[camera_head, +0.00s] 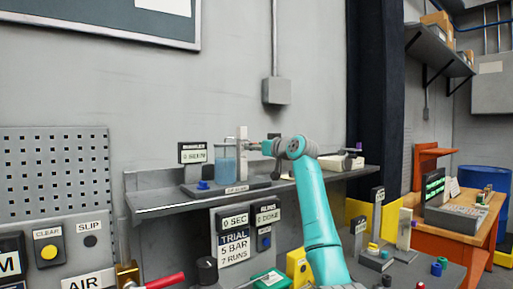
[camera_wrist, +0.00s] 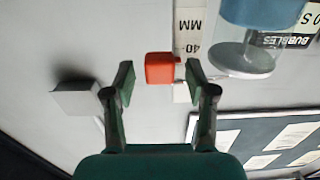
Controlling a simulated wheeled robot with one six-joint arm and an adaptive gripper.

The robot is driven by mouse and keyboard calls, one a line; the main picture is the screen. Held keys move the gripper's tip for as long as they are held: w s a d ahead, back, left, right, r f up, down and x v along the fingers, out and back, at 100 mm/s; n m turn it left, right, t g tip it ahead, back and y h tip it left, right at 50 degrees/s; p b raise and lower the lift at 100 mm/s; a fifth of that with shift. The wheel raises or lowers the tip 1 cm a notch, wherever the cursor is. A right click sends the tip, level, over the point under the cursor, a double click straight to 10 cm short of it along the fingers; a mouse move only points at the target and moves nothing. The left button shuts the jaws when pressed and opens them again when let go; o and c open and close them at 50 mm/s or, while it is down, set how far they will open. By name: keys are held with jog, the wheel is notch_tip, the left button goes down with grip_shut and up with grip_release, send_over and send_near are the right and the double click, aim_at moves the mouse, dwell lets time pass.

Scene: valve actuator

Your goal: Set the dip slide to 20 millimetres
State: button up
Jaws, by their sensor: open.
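In the wrist view, the orange-red block (camera_wrist: 160,68) of the dip slide lies just ahead of my open gripper (camera_wrist: 160,82), between the lines of its two fingers. I cannot tell whether either finger touches it. A small white piece (camera_wrist: 181,92) sits beside it, near the right finger. A white scale strip (camera_wrist: 188,22) with "40" and "MM" stands beyond the block; its other marks are hidden or out of frame. In the head view, my gripper (camera_head: 262,147) is at the right of the white upright (camera_head: 243,150), and the red block cannot be made out.
A clear beaker with blue liquid (camera_head: 225,165) stands left of the upright on the grey shelf (camera_head: 155,200); it also shows in the wrist view (camera_wrist: 245,50). A "BUBBLES" display (camera_head: 193,153) is beside it. A grey wall box (camera_head: 276,91) hangs above. Panels and controls are below.

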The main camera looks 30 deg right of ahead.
grip_shut()
jog(key=shift+r, duration=0.6)
grip_release()
jog(key=s, duration=1.2)
jog(key=shift+d, duration=0.2)
